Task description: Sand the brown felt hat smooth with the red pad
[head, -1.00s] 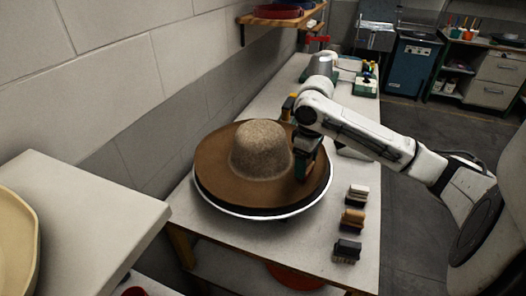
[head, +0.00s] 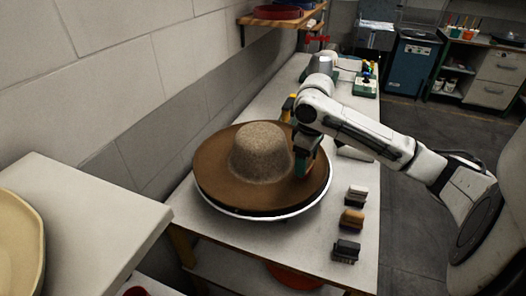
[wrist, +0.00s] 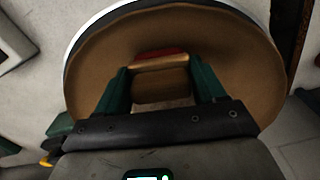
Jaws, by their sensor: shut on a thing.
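The brown felt hat (head: 225,180) sits brim-down on a round white-rimmed plate (head: 290,213) on the bench. Its crown (head: 260,155) looks paler and more speckled than the smooth brown brim. My gripper (head: 304,166) is over the right side of the brim, beside the crown. In the wrist view my gripper's green fingers (wrist: 162,78) are shut on the red pad (wrist: 160,55), which has a tan block. The pad is at the brim surface; whether it touches the felt is hard to tell.
A wall is close on the left. Green-based equipment (head: 364,86) stands at the far end. A pale table (head: 90,215) is at front left.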

